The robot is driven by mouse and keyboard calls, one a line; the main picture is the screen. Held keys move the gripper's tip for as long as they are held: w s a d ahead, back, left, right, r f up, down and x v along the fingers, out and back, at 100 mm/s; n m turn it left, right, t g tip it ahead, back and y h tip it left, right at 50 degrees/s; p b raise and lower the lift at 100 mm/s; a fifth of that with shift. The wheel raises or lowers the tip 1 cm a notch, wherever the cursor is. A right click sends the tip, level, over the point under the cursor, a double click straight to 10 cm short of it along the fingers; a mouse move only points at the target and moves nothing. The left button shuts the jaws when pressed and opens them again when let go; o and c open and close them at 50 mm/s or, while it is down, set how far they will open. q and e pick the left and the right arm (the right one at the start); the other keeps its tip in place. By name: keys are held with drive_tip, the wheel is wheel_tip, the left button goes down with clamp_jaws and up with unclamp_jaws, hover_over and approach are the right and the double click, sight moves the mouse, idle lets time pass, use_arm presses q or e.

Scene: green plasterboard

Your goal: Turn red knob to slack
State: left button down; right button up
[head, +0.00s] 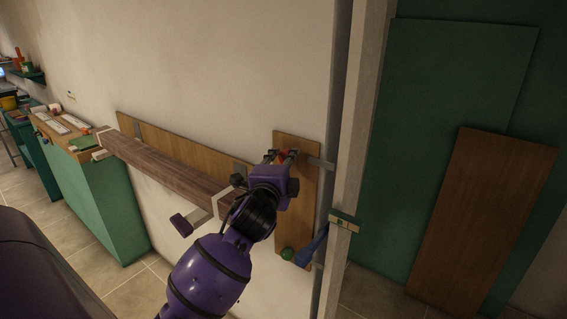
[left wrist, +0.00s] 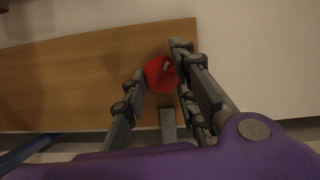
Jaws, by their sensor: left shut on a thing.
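The red knob (left wrist: 160,74) sits on a wooden board (left wrist: 60,75) and shows between my left gripper's fingers in the left wrist view. A small pale mark is on its face. In the head view only a bit of the red knob (head: 283,153) shows near the top of the upright wooden board (head: 311,180) on the wall. My left gripper (head: 281,157) is at the knob, with one finger on each side; it also shows in the left wrist view (left wrist: 160,80). It is shut on the knob. The knob's setting cannot be told. My right gripper is not in view.
A green round knob (head: 287,254) and a blue lever (head: 312,246) are low on the same board. Green panels (head: 440,90) lean at right.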

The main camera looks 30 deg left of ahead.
use_arm(q)
drive_tip(key=shift+f, duration=0.55)
drive_tip(key=c, duration=1.6)
unclamp_jaws()
drive_tip(key=shift+o, duration=0.2)
drive_tip(key=shift+w, duration=0.25)
drive_tip(key=shift+r, duration=0.25)
drive_tip(key=shift+s, duration=0.1)
drive_tip(key=v, duration=1.2)
drive_tip(key=shift+r, duration=0.15)
